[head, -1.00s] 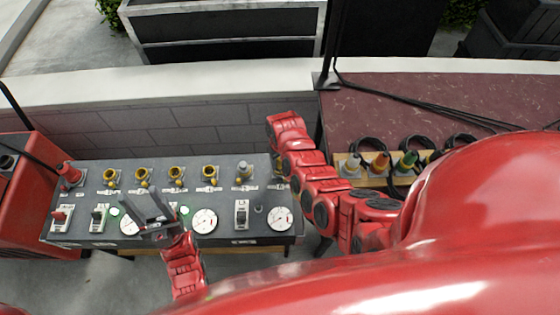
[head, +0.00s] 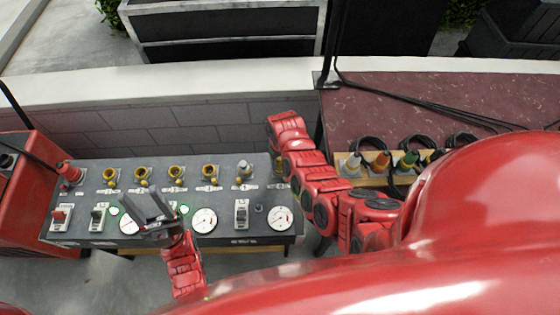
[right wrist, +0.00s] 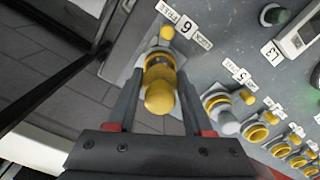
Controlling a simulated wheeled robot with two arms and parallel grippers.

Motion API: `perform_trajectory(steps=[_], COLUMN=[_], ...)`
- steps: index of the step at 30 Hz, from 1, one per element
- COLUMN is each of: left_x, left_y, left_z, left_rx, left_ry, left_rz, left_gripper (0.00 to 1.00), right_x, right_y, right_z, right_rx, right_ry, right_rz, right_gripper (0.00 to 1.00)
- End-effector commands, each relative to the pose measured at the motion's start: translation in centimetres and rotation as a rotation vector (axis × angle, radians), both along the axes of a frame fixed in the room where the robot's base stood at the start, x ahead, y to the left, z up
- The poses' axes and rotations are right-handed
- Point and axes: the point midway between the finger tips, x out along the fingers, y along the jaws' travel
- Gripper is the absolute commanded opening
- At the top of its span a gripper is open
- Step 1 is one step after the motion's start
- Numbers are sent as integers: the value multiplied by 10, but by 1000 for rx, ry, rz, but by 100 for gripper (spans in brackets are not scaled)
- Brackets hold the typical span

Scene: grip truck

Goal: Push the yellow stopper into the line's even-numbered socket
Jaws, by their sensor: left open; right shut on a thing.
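The yellow stopper (right wrist: 160,92) is between the fingers of my right gripper (right wrist: 158,80), shut on it, in the right wrist view. It is lined up with the socket labelled 6 at the end of the row on the grey panel (head: 75,205). Its far end meets or overlaps the dark-and-yellow socket mouth; I cannot tell how deep it sits. A small yellow knob (right wrist: 167,33) stands beside that socket, by the FREE and LOCK marks. In the head view my right arm largely hides this gripper. My left gripper (head: 146,208) is open and empty above the panel's front.
Socket 5 holds a grey plug (right wrist: 223,113), close beside my right gripper. Several yellow-ringed sockets (head: 177,173) continue along the row. Switches (head: 242,212) and dials (head: 204,220) line the panel's front. Coloured plugs with cables (head: 380,162) stand in a wooden rack at right.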

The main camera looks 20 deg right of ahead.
Motion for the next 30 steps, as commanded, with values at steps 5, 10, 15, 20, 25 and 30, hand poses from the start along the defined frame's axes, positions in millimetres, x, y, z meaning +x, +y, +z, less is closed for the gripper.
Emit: perform_trajectory(steps=[5, 10, 15, 20, 25, 30], left_x=[0, 0, 0, 0, 0, 0], left_y=[0, 0, 0, 0, 0, 0], left_z=[-1, -1, -3, -6, -8, -11], left_rx=[0, 0, 0, 0, 0, 0], left_ry=[0, 0, 0, 0, 0, 0], left_rz=[0, 0, 0, 0, 0, 0], left_gripper=[51, 51, 51, 51, 51, 51], right_x=[0, 0, 0, 0, 0, 0], right_y=[0, 0, 0, 0, 0, 0], right_z=[-1, -1, -4, -7, -10, -13], right_rx=[0, 0, 0, 0, 0, 0], right_ry=[0, 0, 0, 0, 0, -1], right_rz=[0, 0, 0, 0, 0, 0], right_gripper=[0, 0, 0, 0, 0, 0])
